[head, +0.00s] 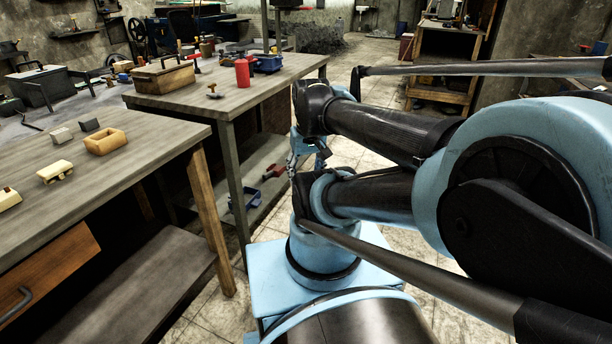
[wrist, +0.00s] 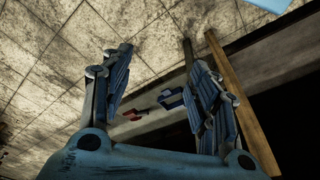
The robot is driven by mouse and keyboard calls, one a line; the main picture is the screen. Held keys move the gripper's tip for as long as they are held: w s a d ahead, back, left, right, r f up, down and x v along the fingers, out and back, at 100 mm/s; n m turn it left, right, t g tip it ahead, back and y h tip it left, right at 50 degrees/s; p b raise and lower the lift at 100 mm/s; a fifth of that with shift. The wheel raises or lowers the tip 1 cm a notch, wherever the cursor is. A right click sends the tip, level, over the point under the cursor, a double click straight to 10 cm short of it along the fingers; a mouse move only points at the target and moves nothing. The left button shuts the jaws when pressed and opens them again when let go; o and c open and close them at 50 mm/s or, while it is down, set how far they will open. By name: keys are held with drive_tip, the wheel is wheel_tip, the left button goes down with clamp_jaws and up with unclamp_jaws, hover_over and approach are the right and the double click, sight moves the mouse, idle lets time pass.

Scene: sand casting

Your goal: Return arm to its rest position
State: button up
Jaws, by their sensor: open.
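My gripper (wrist: 165,88) is open in the wrist view. Its two blue fingers stand apart, with nothing between them but the view of the floor and a shelf behind. In the head view, my arm is folded over my base at the right, and my gripper (head: 308,152) shows only in part near the arm's far end, beside the workbench leg. It is apart from the things on the benches.
A near workbench (head: 80,185) at the left holds a wooden box (head: 105,141) and small blocks. A farther bench (head: 240,98) holds a wooden toolbox (head: 163,76) and a red can (head: 242,73). A blue bin (head: 245,197) sits on its lower shelf. Tiled floor lies between the benches and my base.

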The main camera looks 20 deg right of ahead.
drive_tip(key=shift+s+d+f, duration=0.1)
drive_tip(key=shift+s+f, duration=0.25)
drive_tip(key=shift+f, duration=0.05)
drive_tip(key=shift+w+f, duration=0.2)
drive_tip(key=shift+w, duration=0.35)
